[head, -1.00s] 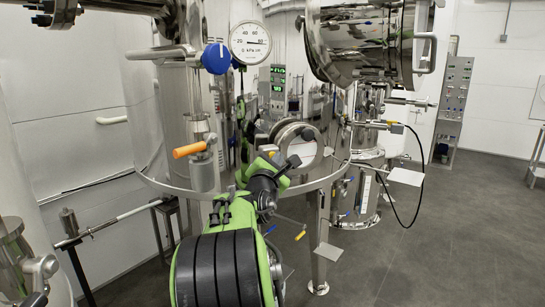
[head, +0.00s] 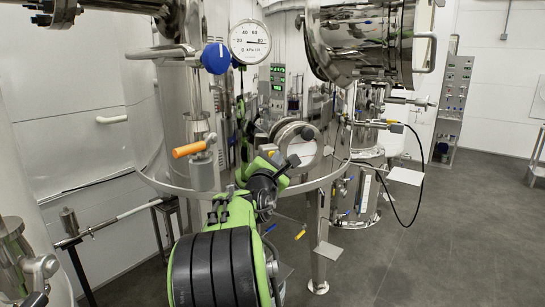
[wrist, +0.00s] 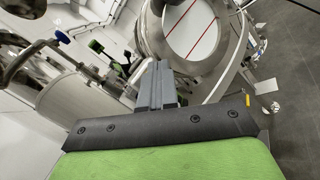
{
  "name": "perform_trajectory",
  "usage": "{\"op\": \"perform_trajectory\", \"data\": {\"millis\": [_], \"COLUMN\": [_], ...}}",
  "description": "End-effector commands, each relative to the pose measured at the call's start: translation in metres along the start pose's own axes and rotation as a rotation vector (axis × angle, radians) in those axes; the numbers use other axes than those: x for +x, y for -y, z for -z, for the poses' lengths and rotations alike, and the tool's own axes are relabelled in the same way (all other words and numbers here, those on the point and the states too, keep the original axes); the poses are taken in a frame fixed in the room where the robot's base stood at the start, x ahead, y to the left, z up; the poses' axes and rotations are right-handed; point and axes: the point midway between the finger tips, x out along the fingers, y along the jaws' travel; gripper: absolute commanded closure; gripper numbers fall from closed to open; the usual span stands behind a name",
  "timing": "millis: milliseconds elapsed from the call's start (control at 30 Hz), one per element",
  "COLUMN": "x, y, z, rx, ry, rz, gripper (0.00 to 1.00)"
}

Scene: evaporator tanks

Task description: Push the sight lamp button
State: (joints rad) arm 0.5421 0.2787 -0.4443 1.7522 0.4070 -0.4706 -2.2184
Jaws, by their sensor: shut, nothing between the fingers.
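A large steel tank (head: 175,120) carries a round sight glass (head: 305,148) in a thick ring on its front. The glass also shows in the wrist view (wrist: 192,28), crossed by red lines. My gripper (head: 292,162) overlaps the lower left of the ring in the head view. In the wrist view my gripper (wrist: 161,66) is shut and empty, its fingers pointing toward the ring's lower left edge. I cannot tell whether they touch it. I cannot clearly make out the sight lamp button in either view.
A pressure gauge (head: 250,41), a blue knob (head: 216,58) and an orange handle (head: 188,149) stand left of the sight glass. A lit display (head: 278,86) is behind it. A horizontal steel vessel (head: 362,40) hangs above right. The floor at right (head: 460,235) is clear.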

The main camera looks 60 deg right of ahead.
Motion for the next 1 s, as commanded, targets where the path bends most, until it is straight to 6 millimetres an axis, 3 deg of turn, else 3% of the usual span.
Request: {"op": "perform_trajectory", "data": {"millis": [600,1000], "x": [-0.047,-0.048], "y": [0.025,0.026], "z": [-0.024,-0.026], "rx": [0.001,-0.001], "ry": [-0.001,-0.001], "rz": [0.0,0.001], "gripper": [1.0,1.0]}}
